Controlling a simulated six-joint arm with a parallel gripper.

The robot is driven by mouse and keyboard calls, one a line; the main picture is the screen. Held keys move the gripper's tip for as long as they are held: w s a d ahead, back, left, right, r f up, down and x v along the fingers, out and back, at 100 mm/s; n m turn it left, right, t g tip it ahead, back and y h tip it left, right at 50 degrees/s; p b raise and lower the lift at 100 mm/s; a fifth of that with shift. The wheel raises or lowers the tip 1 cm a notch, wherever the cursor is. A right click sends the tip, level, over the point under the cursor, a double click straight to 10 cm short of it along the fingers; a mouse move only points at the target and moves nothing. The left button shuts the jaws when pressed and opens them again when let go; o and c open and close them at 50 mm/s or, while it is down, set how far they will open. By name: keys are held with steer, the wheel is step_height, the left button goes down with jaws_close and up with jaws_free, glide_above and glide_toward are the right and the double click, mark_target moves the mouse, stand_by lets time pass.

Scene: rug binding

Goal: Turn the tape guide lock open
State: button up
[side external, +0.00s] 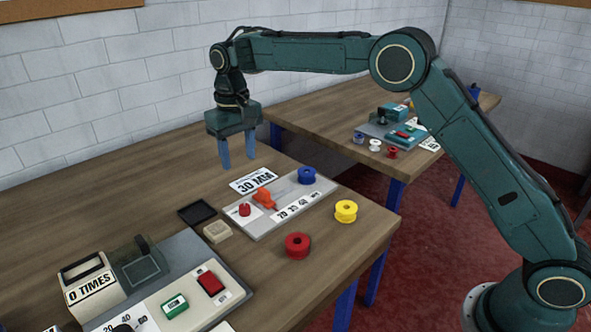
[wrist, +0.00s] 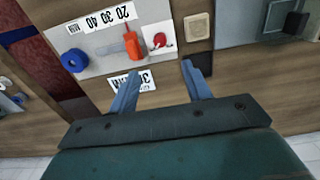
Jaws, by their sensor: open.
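A grey tape guide plate (side external: 278,217) lies on the near table, with a scale strip reading 20 30 40. On it are an orange pointer-shaped piece (side external: 264,198) and a small red knob (side external: 244,210) on a white label. The label is too small to read, so I cannot tell for certain which part is the lock. In the wrist view the orange piece (wrist: 132,43) and the red knob (wrist: 159,40) lie beyond the fingertips. My gripper (side external: 240,163) is open and empty, above the table behind the plate, touching nothing; its fingers also show in the wrist view (wrist: 160,69).
A blue spool (side external: 307,175) sits at the plate's far end. Yellow (side external: 346,211) and red (side external: 297,246) spools stand near the table edge. A 30 MM card (side external: 254,180), black tray (side external: 197,212) and beige block (side external: 217,232) lie nearby. A counter machine (side external: 90,282) stands front left.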

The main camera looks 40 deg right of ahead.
mark_target(244, 207)
steer(key=shift+f, duration=0.1)
step_height(244, 207, down, 14)
steer(key=shift+r, duration=0.15)
stand_by(0.8)
steer(key=shift+c, duration=0.4)
steer(key=c, duration=0.9)
